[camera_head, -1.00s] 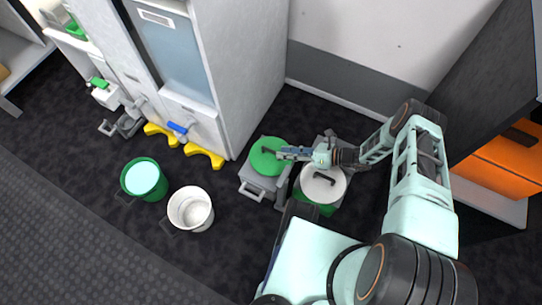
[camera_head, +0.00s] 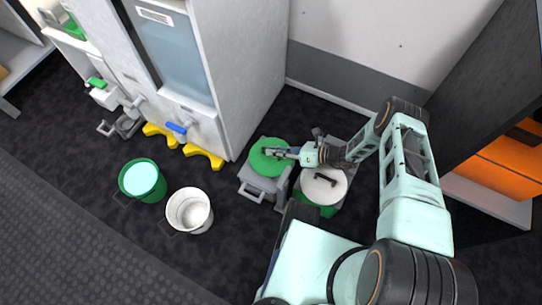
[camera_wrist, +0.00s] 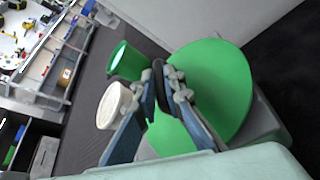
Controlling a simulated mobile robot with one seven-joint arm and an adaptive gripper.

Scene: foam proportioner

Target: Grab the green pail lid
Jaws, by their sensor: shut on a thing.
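The green pail lid (camera_head: 265,166) is a round disc with a dark bar handle, at the grey cart beside the white cabinet. My gripper (camera_head: 271,152) reaches it from the right and is shut on the lid's handle. In the wrist view the lid (camera_wrist: 218,82) fills the middle right, and its dark handle (camera_wrist: 158,78) sits between the two fingers of my gripper (camera_wrist: 163,88). The fingers hide part of the handle and lid. I cannot tell whether the lid is clear of its support.
An open green pail (camera_head: 142,179) and an open white pail (camera_head: 189,210) stand on the floor at left. The white cabinet (camera_head: 245,80) rises close behind.

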